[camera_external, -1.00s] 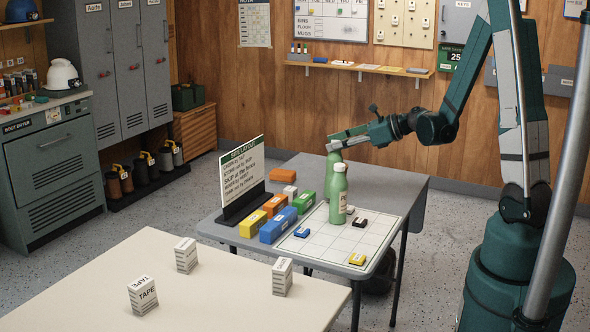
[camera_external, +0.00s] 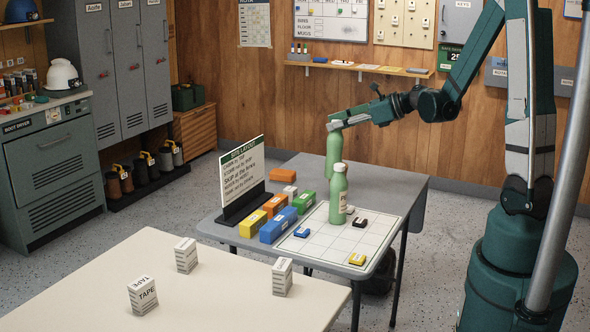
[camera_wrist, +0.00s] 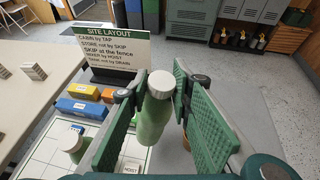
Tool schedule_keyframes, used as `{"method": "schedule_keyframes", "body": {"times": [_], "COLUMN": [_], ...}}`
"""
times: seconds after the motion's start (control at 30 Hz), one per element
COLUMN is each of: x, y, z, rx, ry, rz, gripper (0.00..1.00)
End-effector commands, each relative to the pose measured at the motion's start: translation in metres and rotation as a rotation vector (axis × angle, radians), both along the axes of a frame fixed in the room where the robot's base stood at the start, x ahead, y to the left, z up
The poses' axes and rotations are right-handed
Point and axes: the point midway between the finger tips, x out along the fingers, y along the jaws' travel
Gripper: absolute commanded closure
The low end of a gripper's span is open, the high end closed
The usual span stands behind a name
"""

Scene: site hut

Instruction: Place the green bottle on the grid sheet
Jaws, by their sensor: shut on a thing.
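One green bottle (camera_external: 333,152) is between the fingers of my gripper (camera_external: 336,124), upright behind the sheet's far edge in the external view.
Blue (camera_external: 278,226), orange (camera_external: 274,205), yellow (camera_external: 253,224) and green (camera_external: 303,203) blocks line the sheet's left side, before the layout sign (camera_external: 241,172). Small black (camera_external: 360,222) and yellow (camera_external: 357,259) pieces lie on the sheet. Grey table (camera_external: 395,185) is bare at right.

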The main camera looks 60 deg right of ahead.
Motion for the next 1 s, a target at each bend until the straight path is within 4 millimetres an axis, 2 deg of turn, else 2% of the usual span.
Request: {"method": "schedule_keyframes", "body": {"times": [0.67,0.87,1.0], "x": [0.0,0.0,-0.001], "y": [0.0,0.0,0.001], "z": [0.003,0.015,0.031], "rx": [0.0,0.0,0.0], "ry": [0.0,0.0,0.0], "rz": [0.0,0.0,0.0], "gripper": [0.98,0.98,0.98]}}
